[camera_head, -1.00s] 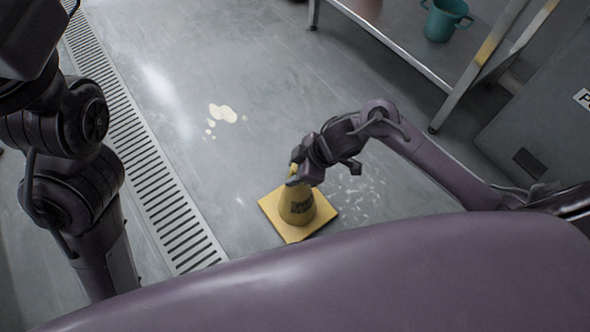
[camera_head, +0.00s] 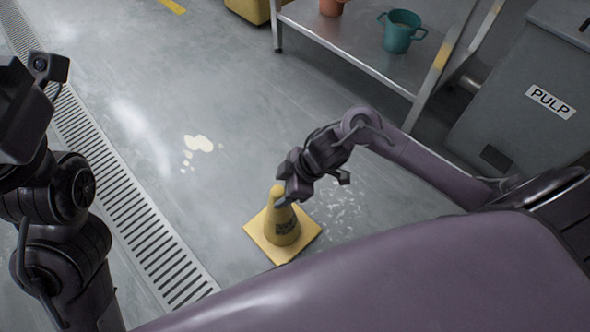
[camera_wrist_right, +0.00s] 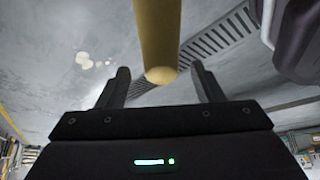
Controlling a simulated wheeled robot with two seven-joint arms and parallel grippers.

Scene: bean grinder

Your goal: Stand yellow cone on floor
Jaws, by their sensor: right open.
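The yellow cone (camera_head: 283,229) stands upright on the grey floor, its square base (camera_head: 262,240) flat. Dark lettering shows on its side. My right gripper (camera_head: 282,192) is open at the cone's top, on its right side in the head view. In the right wrist view, the cone's rounded tip (camera_wrist_right: 161,74) shows between the two spread fingers of the right gripper (camera_wrist_right: 160,78), with a gap on each side. My left arm is at the left of the head view; its gripper fingers do not show.
A floor drain grate (camera_head: 150,238) runs left of the cone. Pale spilled patches (camera_head: 198,143) lie behind it. A metal shelf (camera_head: 345,45) holds a teal pot (camera_head: 398,38). A grey bin marked PULP (camera_head: 520,125) stands right.

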